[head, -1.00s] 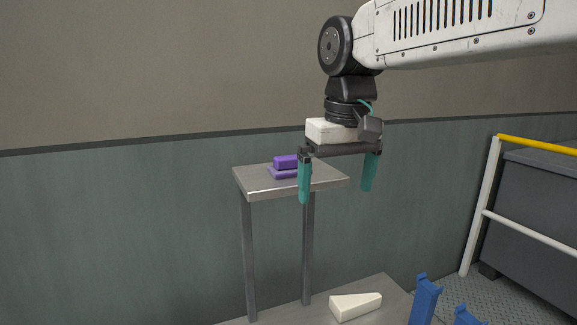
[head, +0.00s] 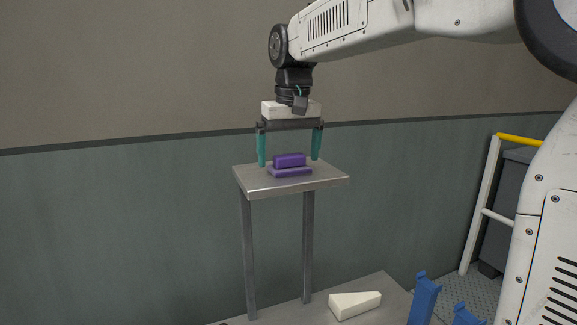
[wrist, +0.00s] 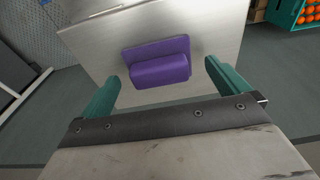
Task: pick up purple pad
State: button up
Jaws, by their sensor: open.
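The purple pad (head: 290,161) has a raised block on a wider flat base and lies on a small metal stand (head: 325,179). In the wrist view the purple pad (wrist: 158,66) lies ahead of the fingers, and the stand's top (wrist: 215,27) shows around it. My gripper (head: 289,164) is open, with its teal fingers apart to the left and right of the pad in the head view. In the wrist view my gripper (wrist: 160,86) is empty, with the pad between the lines of its fingers. I cannot tell the exact height of the fingertips over the stand.
A white wedge-shaped block (head: 355,305) lies on a lower grey surface, with blue brackets (head: 425,298) to its right. A yellow and white railing (head: 485,210) stands at right. A teal crate of oranges (wrist: 297,18) shows in the wrist view.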

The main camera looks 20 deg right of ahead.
jog(key=shift+f, duration=0.6)
jog(key=c, duration=1)
jog(key=shift+r, duration=0.85)
jog(key=shift+s+d+r, duration=0.1)
jog(key=shift+s+r, duration=0.1)
jog(key=shift+r, duration=0.85)
jog(key=s+d, duration=0.1)
jog(key=s, duration=0.4)
jog(key=s+d, duration=0.1)
jog(key=s, duration=0.4)
jog(key=s+d+r, duration=0.1)
jog(key=s+d, duration=0.1)
jog(key=s, duration=0.3)
jog(key=shift+r, duration=0.1)
